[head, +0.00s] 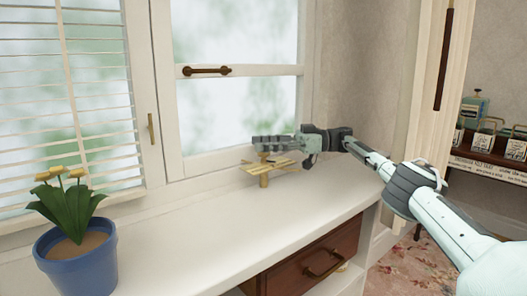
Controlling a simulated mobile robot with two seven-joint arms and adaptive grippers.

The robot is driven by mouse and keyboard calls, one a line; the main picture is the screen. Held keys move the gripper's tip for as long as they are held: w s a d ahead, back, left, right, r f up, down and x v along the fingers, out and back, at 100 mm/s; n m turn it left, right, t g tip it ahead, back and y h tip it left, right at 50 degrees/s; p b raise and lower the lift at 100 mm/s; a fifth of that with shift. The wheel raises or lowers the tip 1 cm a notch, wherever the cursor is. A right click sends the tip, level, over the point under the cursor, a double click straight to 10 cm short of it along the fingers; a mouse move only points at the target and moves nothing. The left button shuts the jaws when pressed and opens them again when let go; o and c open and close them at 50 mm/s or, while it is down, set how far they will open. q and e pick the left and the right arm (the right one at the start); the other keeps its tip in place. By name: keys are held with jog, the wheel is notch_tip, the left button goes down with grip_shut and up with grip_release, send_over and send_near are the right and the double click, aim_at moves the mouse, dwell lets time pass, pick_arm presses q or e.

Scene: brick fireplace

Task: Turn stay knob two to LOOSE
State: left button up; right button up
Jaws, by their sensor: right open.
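Whether a finger touches the fitting is unclear. My left gripper is out of view.
A blue pot (72,268) with yellow flowers stands at the left. A window sash with a brown handle (208,71) is behind the sill. A wooden drawer (318,262) is below. Right of the wall opening, a shelf (488,153) holds small containers. The middle sill is clear.

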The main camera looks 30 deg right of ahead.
notch_tip(320, 180, up, 8)
dwell(0.5)
